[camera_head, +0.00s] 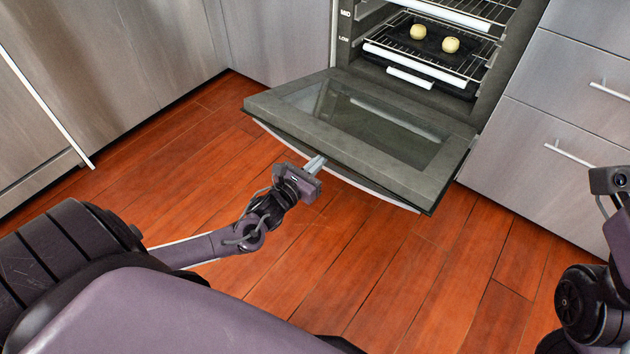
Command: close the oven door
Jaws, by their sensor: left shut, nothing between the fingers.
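The oven door (440,165) is hinged down and lies open, roughly flat, with its glass inner side facing up. It extends out from the oven (345,50), whose cavity is open to view. My left gripper (316,163) is shut and empty, at the front edge of the door near its middle. I cannot tell whether its fingertips touch the door or sit just in front of it. The door's handle shows only as a pale strip below the front edge. My right arm shows at the right edge, but its fingers are not visible.
Two round pale buns (451,45) lie on a dark tray on the oven rack (400,50). Steel drawers (565,120) stand right of the oven, steel cabinet fronts (110,60) at the left. The wooden floor (400,270) before the door is clear.

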